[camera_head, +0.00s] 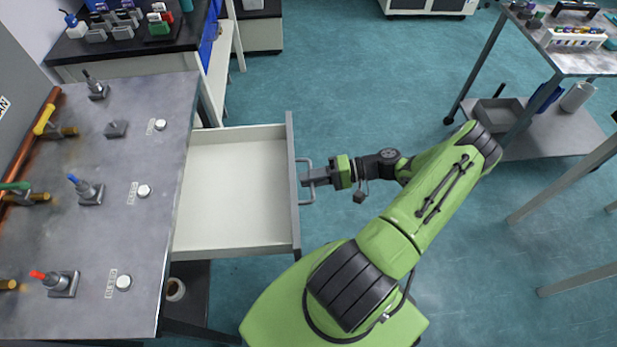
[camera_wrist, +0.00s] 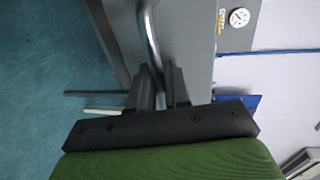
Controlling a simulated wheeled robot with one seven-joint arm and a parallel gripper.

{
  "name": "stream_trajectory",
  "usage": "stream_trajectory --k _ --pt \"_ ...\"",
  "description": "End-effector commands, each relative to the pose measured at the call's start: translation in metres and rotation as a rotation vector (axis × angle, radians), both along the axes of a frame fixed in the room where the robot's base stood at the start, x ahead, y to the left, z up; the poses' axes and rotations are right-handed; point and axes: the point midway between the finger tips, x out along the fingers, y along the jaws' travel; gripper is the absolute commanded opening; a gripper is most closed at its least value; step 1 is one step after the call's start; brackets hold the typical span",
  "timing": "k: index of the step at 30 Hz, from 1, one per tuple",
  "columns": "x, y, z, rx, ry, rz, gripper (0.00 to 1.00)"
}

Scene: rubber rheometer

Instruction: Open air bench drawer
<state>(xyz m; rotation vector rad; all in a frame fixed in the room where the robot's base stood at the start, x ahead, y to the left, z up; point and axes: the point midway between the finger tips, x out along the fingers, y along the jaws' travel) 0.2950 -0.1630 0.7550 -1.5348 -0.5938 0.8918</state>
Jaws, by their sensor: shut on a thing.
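The air bench drawer (camera_head: 228,190) is pulled well out from the bench (camera_head: 135,215), and its white inside looks empty. Its grey front panel (camera_head: 293,188) carries a metal bar handle (camera_head: 308,199) on the outer face. My gripper (camera_head: 310,179) reaches the handle from the right and is shut on it. In the wrist view the handle (camera_wrist: 151,42) runs down between the two dark fingers of my gripper (camera_wrist: 161,88). The fingers hide the gripped part of the handle.
Valves with yellow, green, blue and red levers stand on the bench top. A metal cart (camera_head: 560,140) with trays stands at the right. Open teal floor (camera_head: 370,80) lies between the bench and the cart.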

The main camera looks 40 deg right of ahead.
Motion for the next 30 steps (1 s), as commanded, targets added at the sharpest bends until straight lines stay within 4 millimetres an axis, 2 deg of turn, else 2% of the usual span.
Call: stream_trajectory --k 9,10,12,13,25,30 --pt "0.0 0.0 -0.001 0.0 0.004 0.0 0.0" --pt "0.0 0.0 -0.001 0.0 0.004 0.0 0.22" --pt "0.0 0.0 -0.001 0.0 0.004 0.0 0.33" --pt "0.0 0.0 -0.001 0.0 0.003 0.0 0.34" --pt "-0.001 -0.002 0.0 0.0 0.001 -0.001 0.34" --pt "-0.017 -0.026 0.006 -0.005 0.001 -0.006 0.34"
